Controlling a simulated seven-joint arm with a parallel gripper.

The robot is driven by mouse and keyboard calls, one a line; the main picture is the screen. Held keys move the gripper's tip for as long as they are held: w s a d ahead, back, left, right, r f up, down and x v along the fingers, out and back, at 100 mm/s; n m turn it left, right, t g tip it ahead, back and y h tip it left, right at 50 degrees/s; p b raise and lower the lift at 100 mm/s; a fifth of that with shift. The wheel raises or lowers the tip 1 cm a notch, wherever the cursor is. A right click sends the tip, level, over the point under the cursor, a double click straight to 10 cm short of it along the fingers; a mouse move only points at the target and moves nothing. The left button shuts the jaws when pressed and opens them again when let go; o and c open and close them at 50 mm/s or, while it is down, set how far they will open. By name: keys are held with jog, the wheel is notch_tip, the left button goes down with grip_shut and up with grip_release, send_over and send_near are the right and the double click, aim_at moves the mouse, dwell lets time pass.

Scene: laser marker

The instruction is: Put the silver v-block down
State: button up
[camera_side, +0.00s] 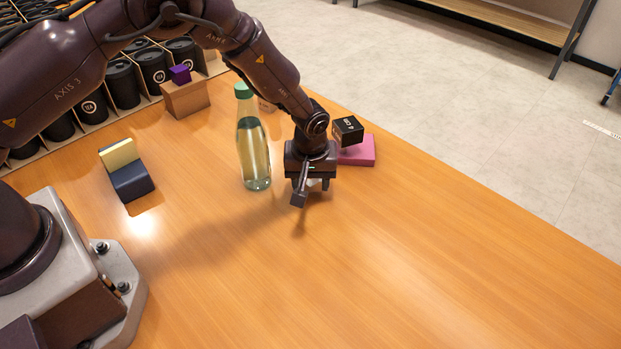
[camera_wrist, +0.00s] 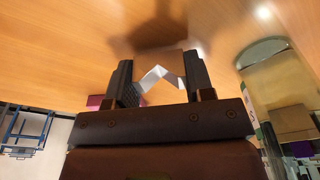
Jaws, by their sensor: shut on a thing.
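The silver v-block (camera_wrist: 160,76) is between the two fingers of my gripper (camera_wrist: 158,75) in the wrist view, with its pale V-shaped edge showing. My gripper (camera_side: 311,187) is shut on it in the side view, beside the bottle and above the wooden table (camera_side: 420,260). In the side view the v-block is mostly hidden by the fingers; only a small pale bit shows. A shadow lies on the table below, and I cannot tell how large the gap is.
A tall glass bottle (camera_side: 253,145) with a green cap stands close left of my gripper. A pink block (camera_side: 358,151) and black cube (camera_side: 347,131) are close behind. A dark block with a yellow piece (camera_side: 126,172) is at left. The front right table is clear.

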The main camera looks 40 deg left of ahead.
jog(key=shift+f, duration=0.15)
jog(key=o, duration=0.9)
jog(key=shift+f, duration=0.1)
jog(key=s+a+r+m+h, duration=0.1)
jog(key=s+r, duration=0.1)
jog(key=r, duration=0.9)
jog(key=s+a+r+m, duration=0.1)
jog(key=s+r, duration=0.2)
jog(key=r, duration=0.8)
jog(key=s+a+r+m+t, duration=0.1)
jog(key=s+a+r+m, duration=0.1)
jog(key=s+r, duration=0.2)
jog(key=s+a+r+m+t, duration=0.2)
jog(key=s+r, duration=0.2)
jog(key=s, duration=0.6)
jog(key=s+a+r+m+t, duration=0.1)
jog(key=s+a+r+m, duration=0.1)
jog(key=s, duration=0.6)
notch_tip(320, 180, up, 2)
jog(key=shift+r+m, duration=0.1)
jog(key=shift+m, duration=0.4)
